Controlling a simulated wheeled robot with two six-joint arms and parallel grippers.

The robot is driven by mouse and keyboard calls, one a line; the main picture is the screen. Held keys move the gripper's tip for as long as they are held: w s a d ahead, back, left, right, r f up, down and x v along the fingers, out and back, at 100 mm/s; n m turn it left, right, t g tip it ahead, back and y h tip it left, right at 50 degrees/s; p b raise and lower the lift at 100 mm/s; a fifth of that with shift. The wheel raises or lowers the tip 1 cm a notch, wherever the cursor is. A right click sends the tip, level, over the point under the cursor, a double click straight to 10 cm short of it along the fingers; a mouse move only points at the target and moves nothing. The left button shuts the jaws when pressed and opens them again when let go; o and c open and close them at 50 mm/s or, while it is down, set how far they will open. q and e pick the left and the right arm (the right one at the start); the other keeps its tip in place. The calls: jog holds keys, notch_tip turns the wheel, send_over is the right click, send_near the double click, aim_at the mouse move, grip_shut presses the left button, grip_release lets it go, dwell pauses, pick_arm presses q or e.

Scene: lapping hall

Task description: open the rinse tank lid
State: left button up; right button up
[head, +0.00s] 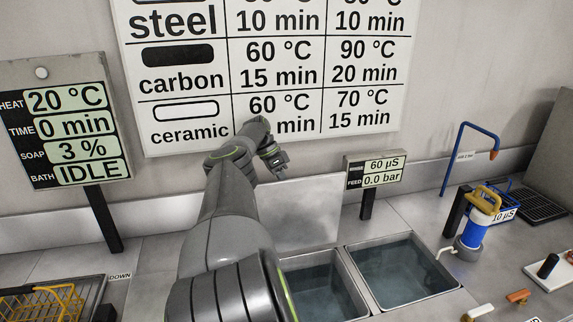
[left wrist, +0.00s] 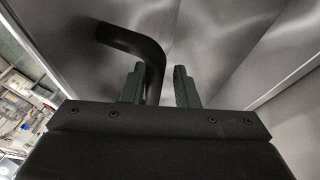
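The rinse tank lid (head: 312,212) is a grey metal panel standing raised, tilted back toward the wall, behind two open water-filled basins. The left basin (head: 318,288) is directly in front of it and partly hidden by my arm. My left gripper (head: 277,162) is at the lid's upper edge. In the left wrist view a black bent handle (left wrist: 125,38) on a metal surface runs down between the fingers of my left gripper (left wrist: 160,70), close to the left finger. The fingers are apart, with a gap beside the handle. My right gripper is not in view.
The right basin (head: 402,272) is uncovered. A gauge sign (head: 376,171) stands behind it. A blue cylinder (head: 474,232) with a yellow handle and a blue tap pipe (head: 467,150) stand right. A yellow basket (head: 42,302) and a bath display (head: 72,130) are left.

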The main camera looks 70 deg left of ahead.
pick_arm(q)
jog(key=shift+o, duration=0.7)
jog(key=shift+w+a, duration=0.1)
jog(key=shift+a, duration=0.3)
jog(key=shift+d+r, duration=0.3)
jog(key=shift+r, duration=0.05)
notch_tip(320, 180, up, 9)
jog(key=shift+f+b, duration=0.15)
jog(key=shift+b, duration=0.75)
jog(key=shift+r, duration=0.55)
